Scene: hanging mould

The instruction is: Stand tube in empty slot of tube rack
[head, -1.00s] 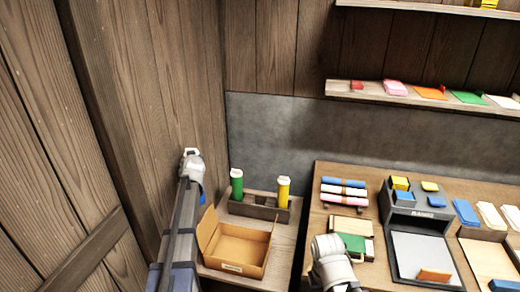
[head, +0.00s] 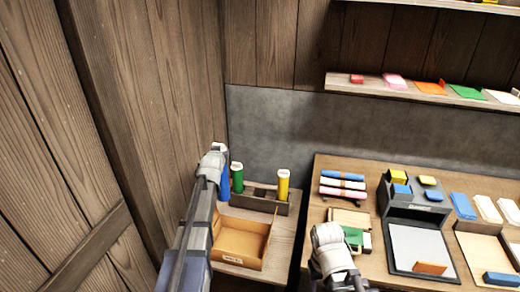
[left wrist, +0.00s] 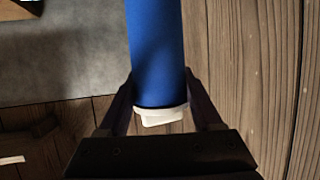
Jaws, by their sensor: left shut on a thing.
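My left gripper (head: 216,160) is shut on a blue tube (head: 224,186) with a white cap, just left of the rack. In the left wrist view the blue tube (left wrist: 157,45) sits between the two fingers, its white cap (left wrist: 160,115) nearest the palm. The tube rack (head: 268,205) holds a green tube (head: 237,180) at its left and a yellow tube (head: 283,186) at its right. A dark empty slot (head: 262,191) shows between them. The blue tube's lower end is hidden behind my arm. My right gripper (head: 328,236) is over the desk; its fingers are not clear.
An open cardboard box (head: 240,242) stands in front of the rack on the small side table. A wooden wall (head: 170,120) rises close on the left. The larger desk (head: 318,215) at right carries rolls, a dark organiser (head: 408,207) and coloured blocks.

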